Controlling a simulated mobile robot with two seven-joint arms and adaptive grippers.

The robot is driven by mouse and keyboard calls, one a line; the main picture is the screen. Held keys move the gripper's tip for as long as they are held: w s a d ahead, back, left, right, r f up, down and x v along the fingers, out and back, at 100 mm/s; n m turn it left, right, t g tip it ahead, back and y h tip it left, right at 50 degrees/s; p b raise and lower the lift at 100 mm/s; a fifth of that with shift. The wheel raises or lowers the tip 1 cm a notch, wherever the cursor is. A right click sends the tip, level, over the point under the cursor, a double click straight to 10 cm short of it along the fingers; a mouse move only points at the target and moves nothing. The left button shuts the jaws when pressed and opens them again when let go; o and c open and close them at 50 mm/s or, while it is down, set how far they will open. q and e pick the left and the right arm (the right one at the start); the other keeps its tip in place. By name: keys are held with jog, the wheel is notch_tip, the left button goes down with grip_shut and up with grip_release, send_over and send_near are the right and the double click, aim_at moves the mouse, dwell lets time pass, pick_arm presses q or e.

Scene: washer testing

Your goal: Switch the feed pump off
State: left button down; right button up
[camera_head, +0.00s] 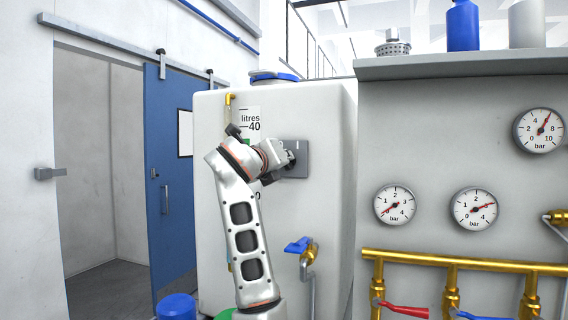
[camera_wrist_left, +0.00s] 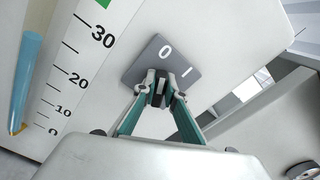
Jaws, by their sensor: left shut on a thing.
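The switch plate (camera_head: 302,168) is a small grey panel on the front of the pale tank (camera_head: 320,215). In the left wrist view the plate (camera_wrist_left: 138,70) carries the marks 0 and I. A dark knob (camera_wrist_left: 158,86) stands out from it below these marks. My left gripper (camera_wrist_left: 159,92) is shut on the knob, with one finger on each side. In the head view my left gripper (camera_head: 287,158) is at the plate and its wrist partly covers it. I cannot tell which mark the knob points to. My right gripper is not in view.
A litre scale (camera_head: 250,124) and a yellow-topped level tube are left of the plate. A blue-handled tap (camera_head: 300,246) sticks out below. Gauges (camera_head: 395,205) and brass pipes (camera_head: 460,262) are on the panel at right. A blue door (camera_head: 170,200) stands at left.

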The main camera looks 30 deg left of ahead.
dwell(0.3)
pick_arm(q)
jog(key=c, duration=2.1)
grip_release()
jog(key=v, duration=1.2)
jog(key=shift+s+f, duration=0.1)
jog(key=shift+f, duration=0.05)
